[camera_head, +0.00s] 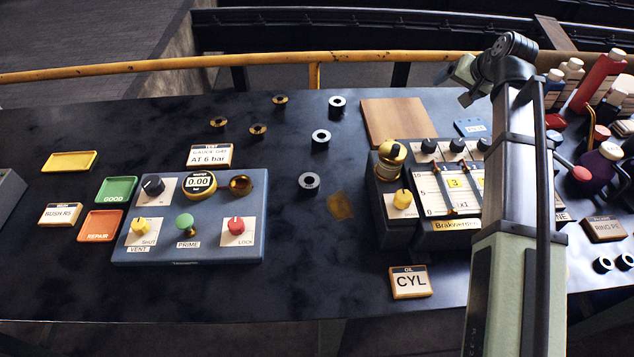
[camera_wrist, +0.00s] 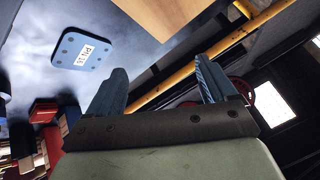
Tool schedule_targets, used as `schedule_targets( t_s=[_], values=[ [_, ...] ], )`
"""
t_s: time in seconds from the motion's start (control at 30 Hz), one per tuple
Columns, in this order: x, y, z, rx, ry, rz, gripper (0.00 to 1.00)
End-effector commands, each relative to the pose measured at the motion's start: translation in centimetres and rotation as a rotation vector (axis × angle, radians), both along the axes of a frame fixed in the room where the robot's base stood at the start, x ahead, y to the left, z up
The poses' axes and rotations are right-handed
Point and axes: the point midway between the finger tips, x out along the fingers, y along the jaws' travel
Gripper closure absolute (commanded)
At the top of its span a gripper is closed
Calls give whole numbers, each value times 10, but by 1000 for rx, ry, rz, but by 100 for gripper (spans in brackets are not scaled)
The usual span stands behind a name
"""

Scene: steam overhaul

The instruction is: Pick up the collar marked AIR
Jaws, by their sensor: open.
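Several ring-shaped collars stand on the dark bench in the head view. Three are black with pale tops: one at the back (camera_head: 337,105), one in the middle (camera_head: 320,139) and one nearer (camera_head: 308,184). Three smaller brass-topped pieces (camera_head: 257,130) stand to their left. I cannot read AIR on any of them. My gripper (camera_wrist: 163,82) is open and empty in the wrist view, its two blue-grey fingers apart. In the head view the wrist is partly hidden behind my arm, up and right of the collars and apart from them. No collar shows in the wrist view.
A blue-grey control box (camera_head: 190,250) sits left, beside yellow (camera_head: 69,162), green (camera_head: 116,190) and orange (camera_head: 101,225) trays. A gauge unit (camera_head: 425,239) and wooden board (camera_head: 392,121) stand right of the collars. Bottles (camera_head: 570,75) crowd the far right. A blue plate (camera_wrist: 82,51) lies below my gripper.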

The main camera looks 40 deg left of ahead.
Motion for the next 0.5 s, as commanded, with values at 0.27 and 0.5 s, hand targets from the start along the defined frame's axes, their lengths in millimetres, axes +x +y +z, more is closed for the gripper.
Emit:
schedule_targets(
  t_s=[0.27,0.5],
  values=[
    [-101,79,-15,-185,66,236,15],
    [-191,125,-23,-349,110,426,15]
  ],
)
